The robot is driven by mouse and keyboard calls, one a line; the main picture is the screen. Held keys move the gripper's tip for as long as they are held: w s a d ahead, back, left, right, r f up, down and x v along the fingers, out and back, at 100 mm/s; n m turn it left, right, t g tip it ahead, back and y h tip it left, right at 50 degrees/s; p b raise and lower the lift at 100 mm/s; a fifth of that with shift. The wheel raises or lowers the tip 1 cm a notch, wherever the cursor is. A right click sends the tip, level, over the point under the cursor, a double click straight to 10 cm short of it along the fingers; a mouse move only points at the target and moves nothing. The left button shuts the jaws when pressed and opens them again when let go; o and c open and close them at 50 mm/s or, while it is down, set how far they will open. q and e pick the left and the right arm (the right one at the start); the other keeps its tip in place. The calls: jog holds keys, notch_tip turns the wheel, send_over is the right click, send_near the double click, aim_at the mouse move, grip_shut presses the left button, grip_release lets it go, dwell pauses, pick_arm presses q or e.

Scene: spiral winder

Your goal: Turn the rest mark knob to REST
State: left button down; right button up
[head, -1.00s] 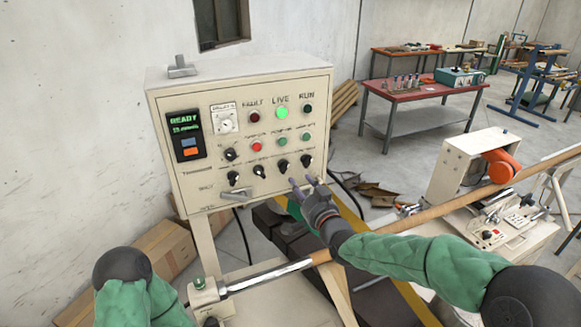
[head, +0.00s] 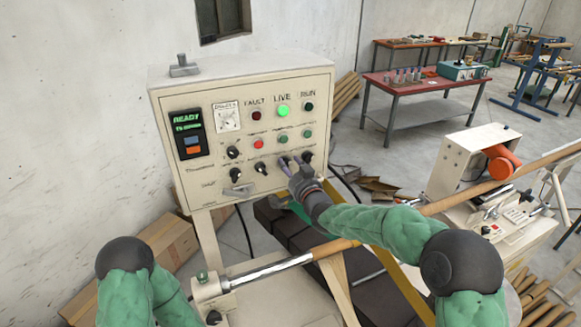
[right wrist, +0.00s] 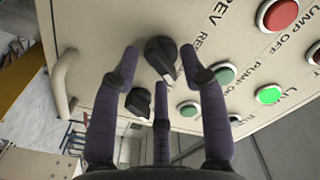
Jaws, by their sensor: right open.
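The cream control panel (head: 218,180) carries a row of black knobs low on its face. My right gripper (head: 291,163) is at that row, in front of the right-hand knobs and partly hiding them. In the right wrist view a black knob (right wrist: 161,57) with a pale pointer line lies between the spread purple fingers of the right gripper (right wrist: 162,68). The fingers are open and look apart from it. Lettering beside it begins "RE"; the rest is hidden, so I cannot tell its setting. A second black knob (right wrist: 138,102) sits just beyond. My left gripper is out of view.
The green LIVE lamp (head: 283,111) is lit, and the display (head: 188,122) reads READY. A metal handle (head: 238,190) sticks out below the knobs. A long rod (head: 335,247) runs below the panel.

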grip_shut()
jog(key=n+b, duration=0.6)
jog(key=b, duration=0.3)
jog(key=shift+a+n, duration=0.1)
jog(key=shift+n, duration=0.2)
jog(key=n+b, duration=0.3)
jog(key=shift+r, duration=0.1)
jog(key=shift+s+a+r+n+b, duration=0.1)
jog(key=shift+n+b, duration=0.25)
jog(key=shift+n, duration=0.75)
jog(key=shift+a+r+n+b, duration=0.1)
jog(key=shift+n+b, duration=0.2)
jog(key=shift+n, duration=0.8)
